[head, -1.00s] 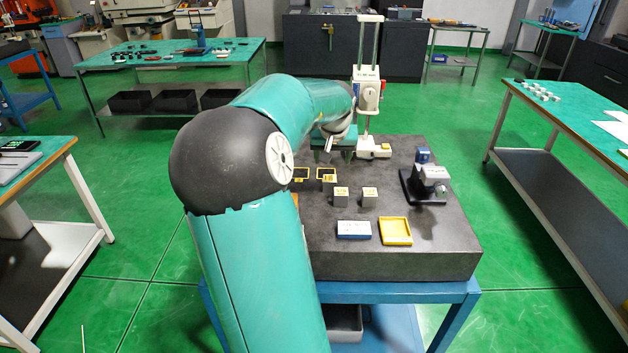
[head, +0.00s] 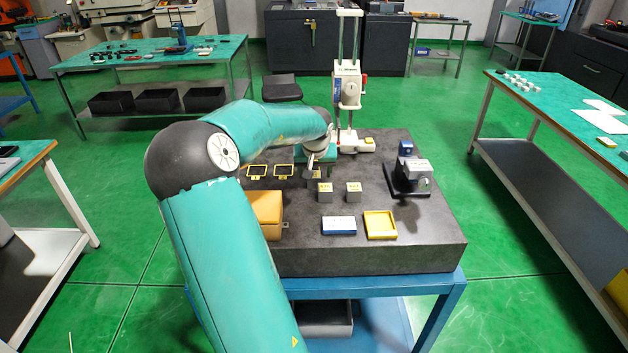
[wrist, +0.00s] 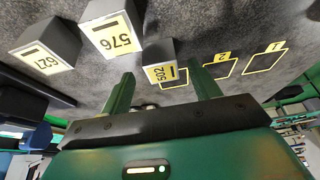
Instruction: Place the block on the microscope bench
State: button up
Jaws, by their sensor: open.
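Three grey blocks with yellow labels stand on the dark stone plate (head: 400,255). The block marked 502 (wrist: 161,58) appears between my open fingertips in the wrist view, and I cannot tell whether they touch it. In the head view this block (head: 313,174) is partly hidden by my gripper (head: 316,162). The block marked 576 (wrist: 112,36) and a third block, its label upside down (wrist: 45,45), stand beside it. In the head view they are the two blocks (head: 325,193) and (head: 353,192) in front. I cannot identify a microscope bench.
Yellow-outlined frames marked 1 (wrist: 265,62) and 2 (wrist: 222,68) lie near 502. The plate also holds a height gauge (head: 347,90), a black-based device (head: 410,178), a blue-and-white box (head: 339,225), a yellow tray (head: 380,225) and an orange case (head: 265,210). A green-topped table (head: 560,105) stands right.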

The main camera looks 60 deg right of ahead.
jog(key=x, duration=0.3)
jog(key=shift+w, duration=0.1)
jog(key=c, duration=1.2)
jog(key=shift+r, duration=0.15)
jog(key=shift+c, duration=0.2)
jog(key=shift+w+r, duration=0.1)
jog(key=shift+r, duration=0.35)
notch_tip(320, 180, up, 2)
jog(key=shift+r, duration=0.1)
jog(key=s+a+r, duration=0.6)
jog(key=a+r, duration=0.3)
jog(key=a, duration=0.3)
jog(key=shift+s+r, duration=0.35)
jog(key=shift+s, duration=0.05)
jog(key=shift+a, duration=0.2)
